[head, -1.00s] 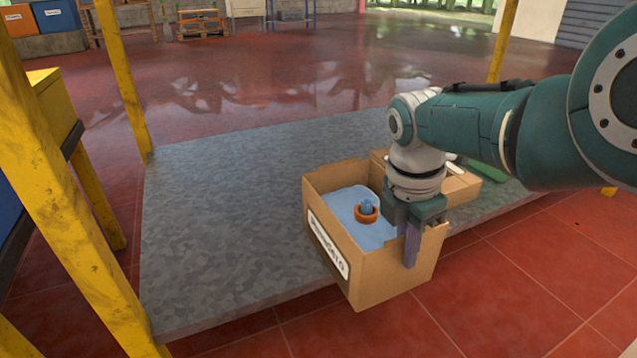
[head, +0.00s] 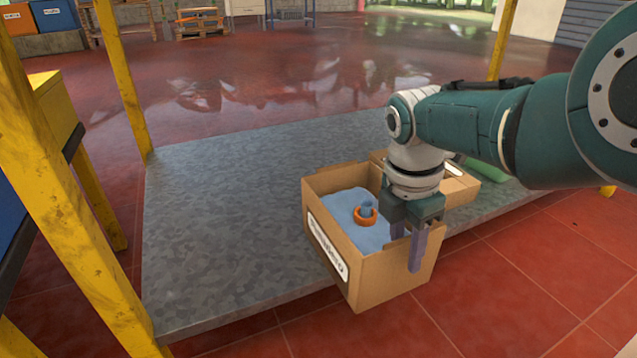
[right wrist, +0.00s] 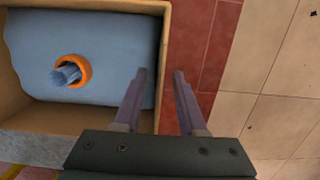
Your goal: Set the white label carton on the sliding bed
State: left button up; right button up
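The white label carton (head: 385,285) is an open brown box with a white label (head: 327,249) on its left-facing side. It is upright at the front edge of the grey sliding bed (head: 230,220), its near lower corner past that edge. Inside are a blue filling (head: 343,205) and an orange ring (head: 365,216) with a blue piece in it. My right gripper (head: 407,250) is over the carton's right wall, fingers apart. In the right wrist view the gripper (right wrist: 159,71) has one finger inside and one outside the wall, with gaps showing. My left gripper is not in view.
A second brown carton (head: 458,188) stands behind my right gripper, with a green item (head: 500,163) beyond it, partly hidden by my arm. Yellow posts (head: 75,200) stand at the left. The left and middle of the bed are bare. Red tiled floor (head: 520,270) lies in front.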

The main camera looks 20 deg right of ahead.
jog(key=r+p, duration=0.2)
jog(key=r, duration=0.1)
jog(key=r+p, duration=0.3)
jog(key=a+r+p, duration=0.1)
jog(key=r+p, duration=0.2)
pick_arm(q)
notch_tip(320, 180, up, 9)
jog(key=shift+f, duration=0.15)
pick_arm(e)
jog(key=shift+f, duration=0.15)
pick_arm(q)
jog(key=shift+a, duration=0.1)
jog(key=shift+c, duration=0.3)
